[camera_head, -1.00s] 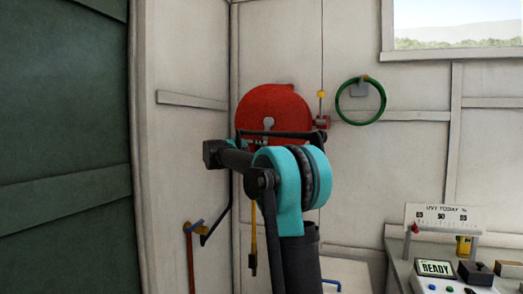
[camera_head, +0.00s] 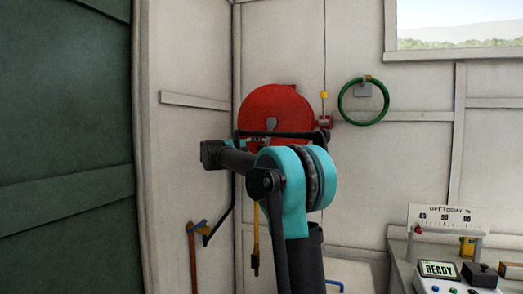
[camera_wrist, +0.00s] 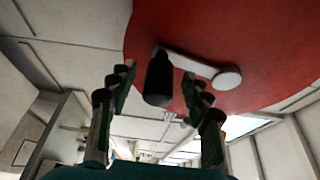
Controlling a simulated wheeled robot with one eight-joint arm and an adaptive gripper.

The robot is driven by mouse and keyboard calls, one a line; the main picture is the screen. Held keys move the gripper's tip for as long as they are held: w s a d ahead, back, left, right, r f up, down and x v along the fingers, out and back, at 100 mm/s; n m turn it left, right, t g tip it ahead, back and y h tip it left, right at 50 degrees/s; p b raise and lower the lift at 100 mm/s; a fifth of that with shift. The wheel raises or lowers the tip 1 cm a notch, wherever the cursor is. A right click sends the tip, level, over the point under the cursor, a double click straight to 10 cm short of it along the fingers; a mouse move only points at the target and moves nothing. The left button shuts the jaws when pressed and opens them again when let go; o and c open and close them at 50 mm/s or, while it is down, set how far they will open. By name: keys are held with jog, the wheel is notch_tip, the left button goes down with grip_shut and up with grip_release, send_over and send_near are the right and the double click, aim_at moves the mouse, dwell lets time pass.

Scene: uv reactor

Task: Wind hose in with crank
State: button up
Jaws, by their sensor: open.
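The red reel (camera_head: 272,103) is mounted near the wall corner in the head view. It fills the upper right of the wrist view (camera_wrist: 255,45). Its pale grey crank arm (camera_wrist: 195,64) ends in a black handle (camera_wrist: 158,80) pointing toward the wrist camera. My gripper (camera_wrist: 156,84) is open, with its fingers on either side of the handle and visible gaps. In the head view my arm hides the gripper and the reel's lower part. A yellow hose-like strip (camera_head: 255,238) with a dark end hangs below the reel; its upper part is hidden.
A green ring (camera_head: 363,101) hangs on the wall right of the reel. A bench with a READY display (camera_head: 438,269) stands at lower right.

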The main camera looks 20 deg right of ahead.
jog(key=v, duration=1)
